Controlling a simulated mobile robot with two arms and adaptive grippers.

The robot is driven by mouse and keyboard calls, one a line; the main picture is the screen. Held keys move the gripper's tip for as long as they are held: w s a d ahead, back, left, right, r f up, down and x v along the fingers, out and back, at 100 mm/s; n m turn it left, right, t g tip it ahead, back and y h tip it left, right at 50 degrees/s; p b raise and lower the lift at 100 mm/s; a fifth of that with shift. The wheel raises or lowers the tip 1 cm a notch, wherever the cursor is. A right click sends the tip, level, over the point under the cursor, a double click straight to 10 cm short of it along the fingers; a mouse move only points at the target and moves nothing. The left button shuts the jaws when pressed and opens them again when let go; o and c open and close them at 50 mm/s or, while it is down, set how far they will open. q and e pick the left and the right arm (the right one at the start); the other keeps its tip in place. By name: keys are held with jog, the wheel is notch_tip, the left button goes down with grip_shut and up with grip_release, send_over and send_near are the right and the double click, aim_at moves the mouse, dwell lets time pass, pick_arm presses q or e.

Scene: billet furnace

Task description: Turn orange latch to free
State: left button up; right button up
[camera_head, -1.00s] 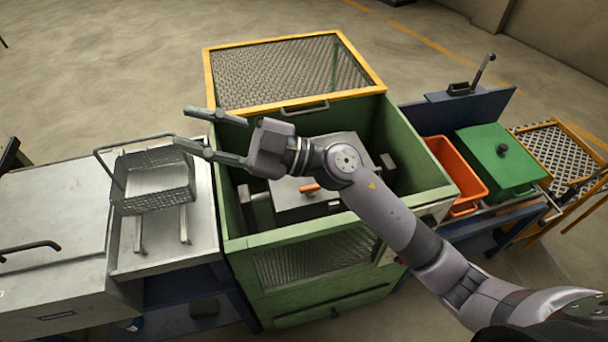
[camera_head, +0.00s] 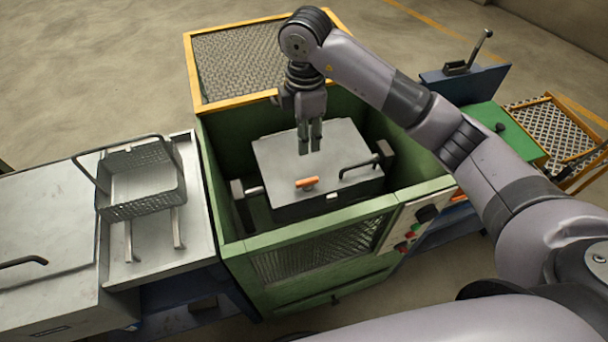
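The orange latch (camera_head: 307,183) is a short bar on top of the grey metal box (camera_head: 275,160), near its front edge. The box sits inside the green open-topped cabinet (camera_head: 225,165). My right gripper (camera_head: 310,152) points down above the box lid, behind the latch in the picture and apart from it. Its two fingers show a narrow gap with nothing between them. My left gripper is not in view.
A black bent handle (camera_head: 358,166) is on the box, right of the latch. The green cabinet walls surround the box. A wire basket (camera_head: 145,180) stands on the left bench. A yellow-framed mesh panel (camera_head: 240,65) lies behind.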

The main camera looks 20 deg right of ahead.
aim_at(305, 181)
notch_tip(305, 181, down, 16)
jog(key=p, duration=0.2)
jog(key=shift+p, duration=0.3)
jog(key=shift+c, duration=0.6)
jog(key=shift+r, duration=0.1)
grip_shut()
